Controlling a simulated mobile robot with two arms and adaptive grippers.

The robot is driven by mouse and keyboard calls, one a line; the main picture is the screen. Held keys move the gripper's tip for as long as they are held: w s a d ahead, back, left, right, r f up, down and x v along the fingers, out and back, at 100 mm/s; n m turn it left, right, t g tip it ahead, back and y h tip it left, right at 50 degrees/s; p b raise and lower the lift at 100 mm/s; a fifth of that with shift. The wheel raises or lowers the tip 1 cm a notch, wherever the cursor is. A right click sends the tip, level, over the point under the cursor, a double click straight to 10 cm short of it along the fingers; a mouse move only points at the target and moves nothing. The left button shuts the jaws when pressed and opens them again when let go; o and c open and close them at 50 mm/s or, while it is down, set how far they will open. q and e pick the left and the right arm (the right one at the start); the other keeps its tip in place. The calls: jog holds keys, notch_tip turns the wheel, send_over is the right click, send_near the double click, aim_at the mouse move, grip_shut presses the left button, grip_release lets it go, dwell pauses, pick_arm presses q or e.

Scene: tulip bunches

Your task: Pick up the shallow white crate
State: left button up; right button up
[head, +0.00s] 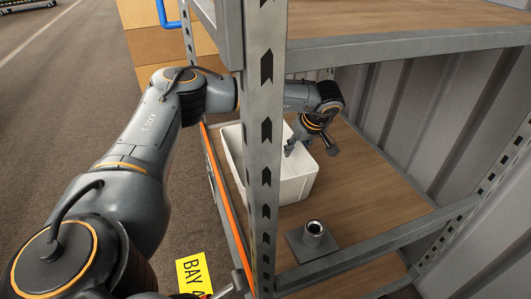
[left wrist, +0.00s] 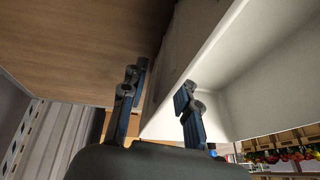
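The shallow white crate (head: 299,186) stands on the wooden middle shelf (head: 365,195), partly hidden behind the rack's front post. My left gripper (head: 311,149) reaches in behind the post and points down at the crate's right-hand far wall. Its fingers are apart, one on the inner side of the wall and one on the outer side. In the left wrist view, the crate (left wrist: 245,65) fills the right side, and its rim runs between the two open fingers of the left gripper (left wrist: 160,105). Whether a finger touches the wall is unclear. My right gripper is not in view.
A grey metal block with a round socket (head: 313,234) sits on the shelf nearer the front. The perforated post (head: 265,140) stands close beside my left arm. An upper shelf (head: 390,18) lies above. Cardboard boxes (head: 158,50) stand behind. Shelf right of the crate is clear.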

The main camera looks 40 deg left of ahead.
pick_arm(q)
jog(key=shift+r, duration=0.1)
jog(key=shift+c, duration=0.4)
grip_shut()
